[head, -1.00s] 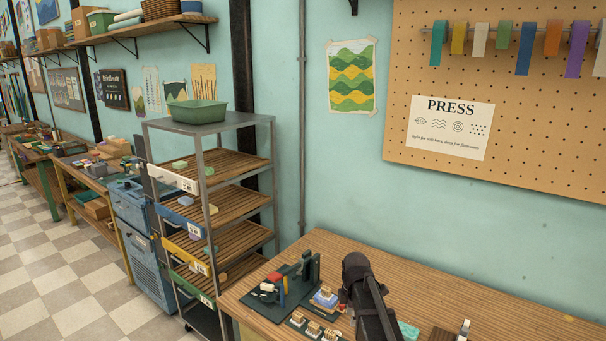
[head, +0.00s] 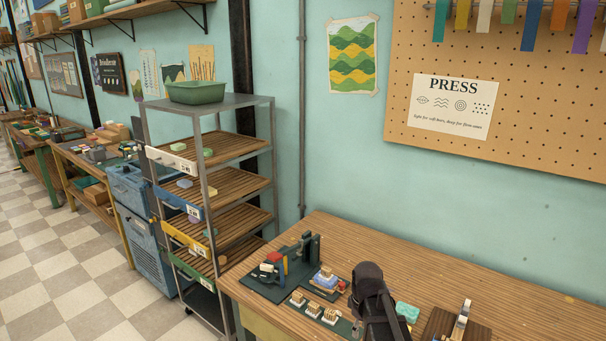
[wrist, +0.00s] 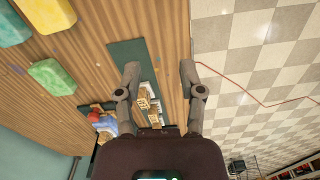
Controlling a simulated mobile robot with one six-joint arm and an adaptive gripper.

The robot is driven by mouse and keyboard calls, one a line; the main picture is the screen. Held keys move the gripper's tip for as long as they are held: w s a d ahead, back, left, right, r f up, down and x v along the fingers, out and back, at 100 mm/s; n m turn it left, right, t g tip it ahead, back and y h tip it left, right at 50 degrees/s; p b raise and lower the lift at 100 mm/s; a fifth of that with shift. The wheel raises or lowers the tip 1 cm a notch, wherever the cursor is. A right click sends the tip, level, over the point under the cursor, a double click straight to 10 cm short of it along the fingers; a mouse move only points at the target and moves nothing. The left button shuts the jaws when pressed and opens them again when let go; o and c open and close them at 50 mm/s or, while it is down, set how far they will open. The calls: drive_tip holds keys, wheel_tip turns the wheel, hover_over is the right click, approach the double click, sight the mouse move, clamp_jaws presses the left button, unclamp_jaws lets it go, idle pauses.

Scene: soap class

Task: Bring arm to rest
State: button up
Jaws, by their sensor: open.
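My gripper (wrist: 160,80) is open in the wrist view, its two fingers spread with nothing between them. Past the fingers lie the wooden worktable (wrist: 90,60) and the tiled floor. In the head view my dark arm rises at the lower middle, over the near part of the worktable (head: 480,270); the gripper's fingers cannot be made out there.
A dark green press stand (head: 285,270) and several stamps (head: 313,307) sit left of my arm. A teal soap (head: 407,311) and a wooden board (head: 455,327) lie to its right. A shelf rack (head: 235,150) stands beyond the table's left end.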

drive_tip(key=s+d+f+m+b, duration=0.1)
drive_tip(key=s+f+m+b, duration=0.1)
drive_tip(key=s+m, duration=0.6)
drive_tip(key=shift+s+f+m, duration=0.25)
drive_tip(key=shift+f+m, duration=0.1)
drive_tip(key=shift+m, duration=0.25)
